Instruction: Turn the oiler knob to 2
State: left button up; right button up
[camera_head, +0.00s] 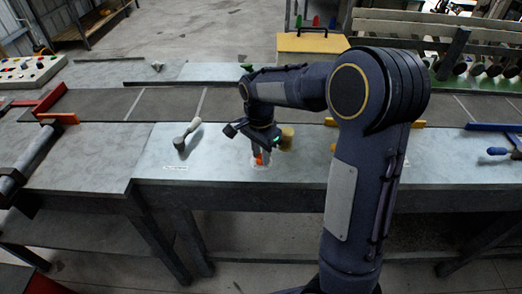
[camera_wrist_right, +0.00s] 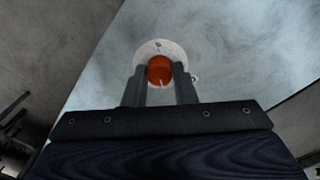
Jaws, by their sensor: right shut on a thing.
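The oiler knob is orange-red (camera_wrist_right: 160,70) and sits on a round white dial plate (camera_wrist_right: 160,48) on the pale metal table top. In the wrist view a light pointer line shows on the knob's near side. Dial marks are too small to read. My right gripper (camera_head: 260,158) points down over the knob in the head view. Its two fingers (camera_wrist_right: 160,88) stand on either side of the knob and are shut on it. The knob (camera_head: 259,160) is partly hidden by the fingers in the head view. My left gripper is not in view.
A brass-coloured cylinder (camera_head: 287,139) stands just right of my gripper. A dark conveyor belt (camera_head: 160,104) runs behind. A yellow box (camera_head: 312,43) stands at the back.

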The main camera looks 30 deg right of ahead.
jog(key=shift+m, duration=1.1)
jog(key=o, duration=1)
jog(key=shift+r, duration=0.1)
notch_tip(320, 180, up, 8)
jog(key=shift+w+f, duration=0.15)
